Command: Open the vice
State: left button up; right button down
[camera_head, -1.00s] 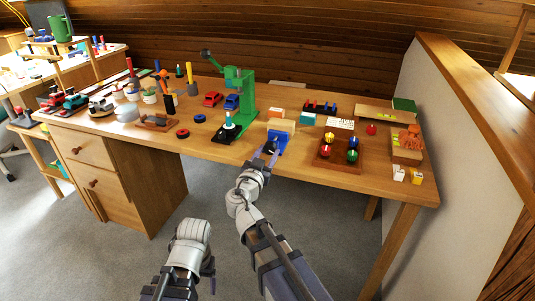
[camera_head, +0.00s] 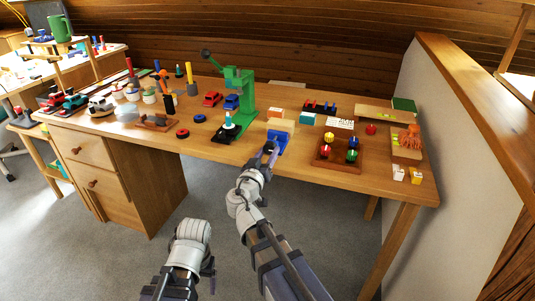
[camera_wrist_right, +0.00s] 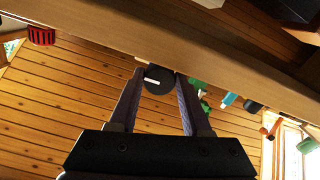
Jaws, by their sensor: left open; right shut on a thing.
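The blue vice (camera_head: 279,139) sits at the front edge of the workbench, beside a light wooden block. My right gripper (camera_head: 269,148) is at the front of the vice. In the right wrist view my right gripper's fingers are shut on a dark round knob (camera_wrist_right: 159,80) with a white mark, at the bench edge. The gap between the vice jaws is too small to make out. My left gripper (camera_head: 211,268) is low at the front, off the bench and away from the vice, with its fingers mostly hidden; it is open and holds nothing visible.
A green press (camera_head: 243,100) stands left of the vice on the workbench (camera_head: 230,152). A wooden block (camera_head: 281,125) is just behind the vice. The floor in front is clear.

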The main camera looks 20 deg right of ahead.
jog(key=shift+n, duration=1)
jog(key=shift+c, duration=1.8)
grip_release()
jog(key=v, duration=0.7)
jog(key=shift+s+a, duration=0.25)
jog(key=shift+s, duration=0.1)
